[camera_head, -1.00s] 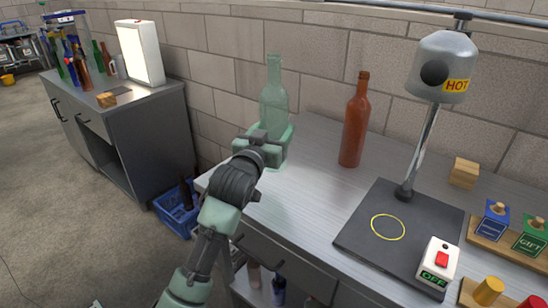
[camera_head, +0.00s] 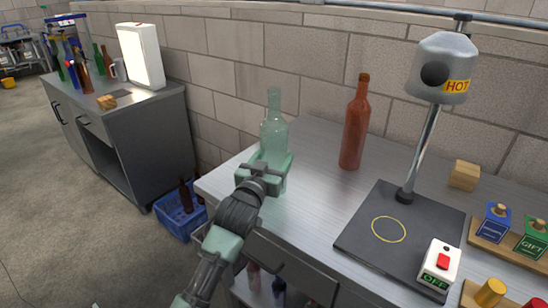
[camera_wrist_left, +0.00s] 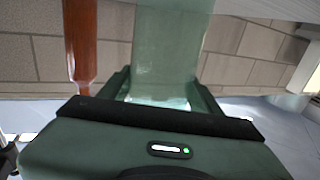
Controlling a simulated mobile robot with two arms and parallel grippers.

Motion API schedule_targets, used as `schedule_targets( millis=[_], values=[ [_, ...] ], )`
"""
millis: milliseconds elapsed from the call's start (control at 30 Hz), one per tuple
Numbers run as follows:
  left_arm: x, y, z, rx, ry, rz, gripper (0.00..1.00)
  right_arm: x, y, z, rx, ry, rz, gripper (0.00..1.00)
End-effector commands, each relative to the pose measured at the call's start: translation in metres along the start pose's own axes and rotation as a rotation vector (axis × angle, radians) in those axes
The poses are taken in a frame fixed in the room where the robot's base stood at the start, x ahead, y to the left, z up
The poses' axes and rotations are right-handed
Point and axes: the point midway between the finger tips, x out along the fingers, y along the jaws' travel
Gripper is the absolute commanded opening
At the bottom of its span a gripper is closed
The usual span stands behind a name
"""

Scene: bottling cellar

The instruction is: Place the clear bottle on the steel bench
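The clear bottle (camera_head: 273,136) is pale green-tinted glass and upright over the left end of the steel bench (camera_head: 315,205). My left gripper (camera_head: 265,172) is shut around its lower body, one finger on each side. The bottle (camera_wrist_left: 168,50) also fills the middle of the left wrist view, between the fingers of the left gripper (camera_wrist_left: 162,98). The gripper hides much of the bottle's base, so I cannot tell whether it touches the bench top. My right gripper is not in view.
A red-brown bottle (camera_head: 354,125) stands right of the clear one. Further right are a lamp marked HOT (camera_head: 443,68), a dark plate (camera_head: 362,225) with a yellow ring, and a switch box (camera_head: 439,264) reading OFF. A blue crate (camera_head: 180,221) sits on the floor left of the bench.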

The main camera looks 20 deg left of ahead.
Motion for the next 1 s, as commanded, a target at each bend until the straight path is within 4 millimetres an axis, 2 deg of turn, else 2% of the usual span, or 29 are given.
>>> schedule_targets(
  millis=[33, 67, 467, 567, 800, 1000],
  values=[
    [0.000, 0.000, 0.001, 0.000, -0.002, 0.000, 0.77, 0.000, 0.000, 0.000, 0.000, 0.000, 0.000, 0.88],
    [0.000, 0.000, 0.001, 0.000, -0.002, 0.000, 0.85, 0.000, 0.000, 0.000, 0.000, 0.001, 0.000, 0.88],
    [-0.003, 0.000, -0.003, 0.000, -0.003, 0.000, 0.85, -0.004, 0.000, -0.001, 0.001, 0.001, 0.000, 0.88],
    [-0.016, 0.000, -0.003, -0.001, -0.005, 0.000, 0.85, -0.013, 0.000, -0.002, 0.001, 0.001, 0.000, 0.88],
    [-0.068, 0.000, -0.005, -0.001, -0.006, -0.001, 0.85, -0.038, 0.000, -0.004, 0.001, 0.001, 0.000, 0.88],
    [-0.103, 0.000, -0.003, -0.001, -0.005, -0.001, 0.85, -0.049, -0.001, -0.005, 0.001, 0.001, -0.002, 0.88]
  ],
)
